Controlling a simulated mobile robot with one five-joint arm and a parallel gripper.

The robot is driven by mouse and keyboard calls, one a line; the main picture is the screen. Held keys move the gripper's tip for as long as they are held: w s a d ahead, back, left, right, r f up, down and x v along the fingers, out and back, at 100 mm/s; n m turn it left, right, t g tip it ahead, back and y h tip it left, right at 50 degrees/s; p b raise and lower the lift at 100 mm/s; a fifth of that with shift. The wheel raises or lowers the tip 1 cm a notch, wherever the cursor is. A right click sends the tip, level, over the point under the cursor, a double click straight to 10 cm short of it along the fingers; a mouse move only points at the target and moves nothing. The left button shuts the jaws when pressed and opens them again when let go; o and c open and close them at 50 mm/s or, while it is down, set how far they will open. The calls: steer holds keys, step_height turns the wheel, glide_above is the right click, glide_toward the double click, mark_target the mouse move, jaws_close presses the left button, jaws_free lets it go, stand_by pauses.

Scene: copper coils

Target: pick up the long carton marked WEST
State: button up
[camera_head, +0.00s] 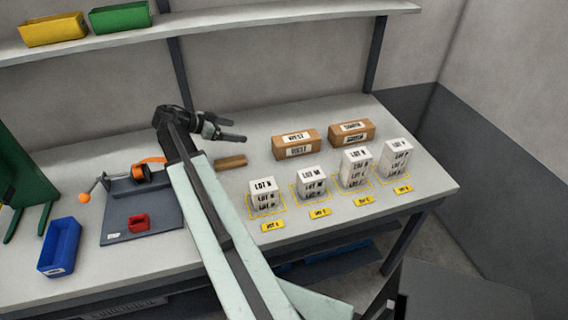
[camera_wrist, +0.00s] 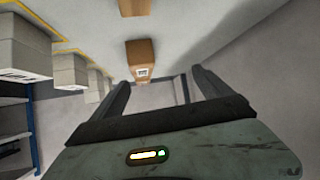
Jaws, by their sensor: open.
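The long brown carton with a label that seems to read WEST (camera_head: 295,144) lies on the workbench in the head view, right of my gripper. My gripper (camera_head: 239,130) is open and empty, its fingers pointing right toward the carton with a gap between. In the wrist view the open fingers (camera_wrist: 161,78) have nothing between them. A nearer brown carton (camera_wrist: 135,8), probably the WEST one, is cut off at the top there. A second, similar brown carton (camera_head: 352,133) stands to the right; its label is hard to read. It probably shows farther off in the wrist view (camera_wrist: 141,53).
Several white lot boxes, such as the LOT N box (camera_head: 264,196), stand in a row in front of the cartons. A brown block (camera_head: 230,162) lies below my gripper. A blue bin (camera_head: 59,247) and a grey fixture (camera_head: 140,215) are left. A shelf (camera_head: 215,25) spans above.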

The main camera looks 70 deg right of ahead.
mark_target(295, 137)
steer(key=s+d+f+m+b, duration=0.1)
steer(key=s+d, duration=0.2)
steer(key=s, duration=0.1)
steer(key=s+d+f+m+g+y+b, duration=0.1)
steer(key=s+d, duration=0.2)
steer(key=s, duration=0.2)
steer(key=s+d+f+m+g+b, duration=0.1)
steer(key=s+d+f, duration=0.1)
steer(key=s, duration=0.3)
steer(key=shift+s+d+f+y, duration=0.1)
steer(key=shift+d+y, duration=0.2)
steer(key=shift+d, duration=0.25)
steer(key=b+x, duration=0.4)
steer(key=x, duration=0.3)
steer(key=shift+d+f, duration=0.15)
steer(key=shift+f, duration=0.05)
steer(key=shift+s+d, duration=0.1)
steer(key=shift+s, duration=0.1)
steer(key=shift+r, duration=0.1)
steer(key=c, duration=1.9)
step_height(295, 137, up, 10)
steer(key=p, duration=1)
steer(key=shift+r, duration=0.15)
